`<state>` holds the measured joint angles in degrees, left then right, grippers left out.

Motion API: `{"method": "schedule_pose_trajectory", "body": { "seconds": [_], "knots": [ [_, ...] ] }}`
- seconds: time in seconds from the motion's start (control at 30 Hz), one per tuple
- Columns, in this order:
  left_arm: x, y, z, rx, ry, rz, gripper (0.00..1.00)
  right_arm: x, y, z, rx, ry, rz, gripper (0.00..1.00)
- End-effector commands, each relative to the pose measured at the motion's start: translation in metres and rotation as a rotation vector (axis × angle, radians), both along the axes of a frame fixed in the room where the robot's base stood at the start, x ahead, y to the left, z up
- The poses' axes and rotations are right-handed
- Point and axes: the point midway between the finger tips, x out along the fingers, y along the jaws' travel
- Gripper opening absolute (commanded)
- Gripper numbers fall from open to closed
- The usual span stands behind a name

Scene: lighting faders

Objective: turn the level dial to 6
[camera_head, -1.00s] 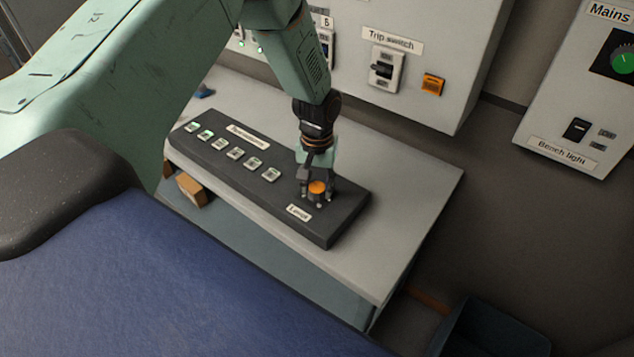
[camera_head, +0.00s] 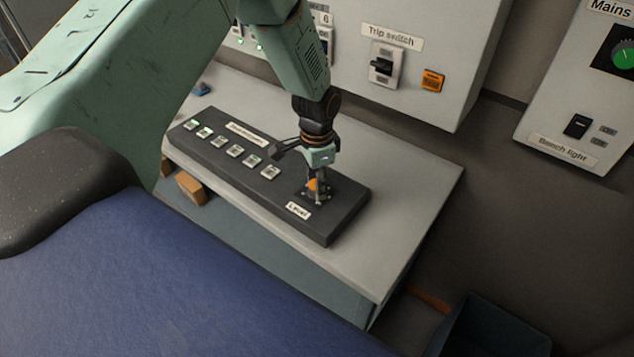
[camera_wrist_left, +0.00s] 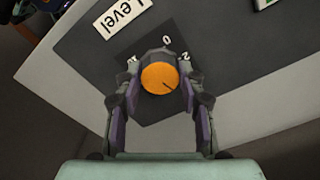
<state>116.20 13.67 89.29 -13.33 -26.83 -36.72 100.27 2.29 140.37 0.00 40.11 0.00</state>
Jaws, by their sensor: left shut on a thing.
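The level dial has an orange cap (camera_head: 313,185) and stands at the right end of the dark console (camera_head: 335,220), by the "Level" label (camera_head: 298,211). My left gripper (camera_head: 316,190) points down and is shut on the dial, partly hiding it in the head view. In the left wrist view the dial (camera_wrist_left: 160,78) sits between the two fingers (camera_wrist_left: 158,95). My right gripper is not in view.
Several pale buttons (camera_head: 235,151) line the console. A small wall plate reads 6 (camera_head: 325,19). A trip switch (camera_head: 381,67), an orange button (camera_head: 432,80) and a bench light switch (camera_head: 577,127) are on wall panels. The bench (camera_head: 400,200) is clear right of the console.

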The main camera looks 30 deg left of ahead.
Motion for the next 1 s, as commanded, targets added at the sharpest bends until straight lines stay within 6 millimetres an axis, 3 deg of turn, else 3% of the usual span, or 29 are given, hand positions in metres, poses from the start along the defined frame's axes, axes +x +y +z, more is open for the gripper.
{"method": "schedule_pose_trajectory", "body": {
  "seconds": [0.5,1.0],
  "knots": [
    [-0.004,0.0,-0.003,-0.003,0.011,-0.46,0.07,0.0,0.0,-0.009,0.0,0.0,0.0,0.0],
    [-0.003,0.0,-0.002,-0.003,0.01,-0.683,0.07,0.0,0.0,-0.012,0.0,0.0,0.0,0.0]
  ]
}}
